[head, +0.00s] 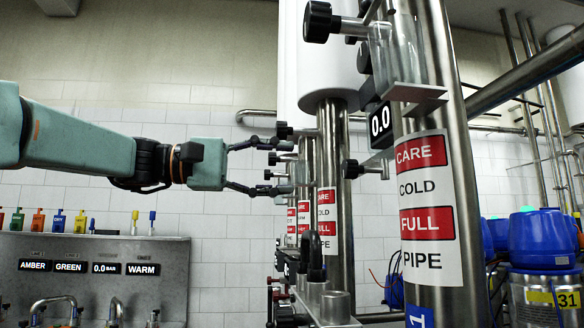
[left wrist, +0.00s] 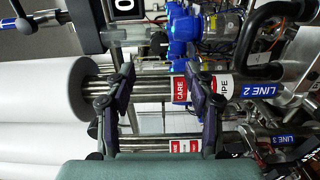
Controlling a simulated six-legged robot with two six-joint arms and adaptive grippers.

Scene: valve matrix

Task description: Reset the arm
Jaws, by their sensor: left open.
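My left gripper (head: 284,167) is open and empty, reaching in from the left at mid-height in the head view. Its fingers point right, toward small black valve knobs (head: 283,131) on the steel pipes. I cannot tell whether a fingertip touches a knob. In the left wrist view the two fingers (left wrist: 165,85) stand apart, with a steel pipe with a red "CARE" label (left wrist: 181,90) behind them. My right gripper is in neither view.
A large labelled steel pipe (head: 433,205) stands close at right, with a 0.0 display (head: 380,124) beside it. A panel with taps (head: 95,275) is at lower left. Blue containers (head: 540,238) stand at right. The space before the tiled wall at left is open.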

